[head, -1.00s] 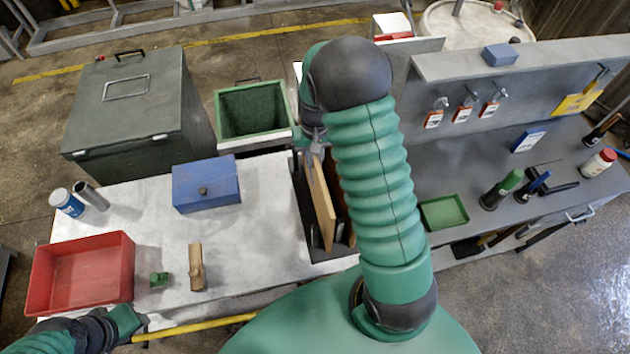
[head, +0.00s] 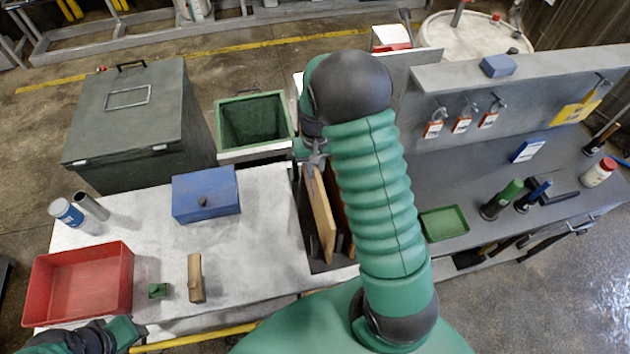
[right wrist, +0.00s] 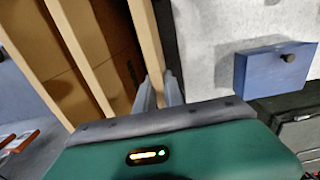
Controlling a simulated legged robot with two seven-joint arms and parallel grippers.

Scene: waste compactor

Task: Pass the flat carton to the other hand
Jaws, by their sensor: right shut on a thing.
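Flat tan cartons stand on edge in a dark rack at the table's right end. The nearest flat carton (head: 322,215) shows its edge and part of one face in the head view; my right arm hides much of the rack. My right gripper (head: 314,160) is at this carton's far upper end. In the right wrist view, its two grey fingers (right wrist: 159,93) are shut on the carton's tan edge (right wrist: 147,45). The carton is still among the others in the rack. My left gripper (head: 140,330) is low at the table's front left, away from the carton; its finger opening is unclear.
A red tray (head: 125,295), green block (head: 158,290), wooden piece (head: 195,278) and blue box (head: 205,205) stand on the white table. A green bin (head: 222,147) is behind it. A grey bench (head: 470,165) with tools is at right.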

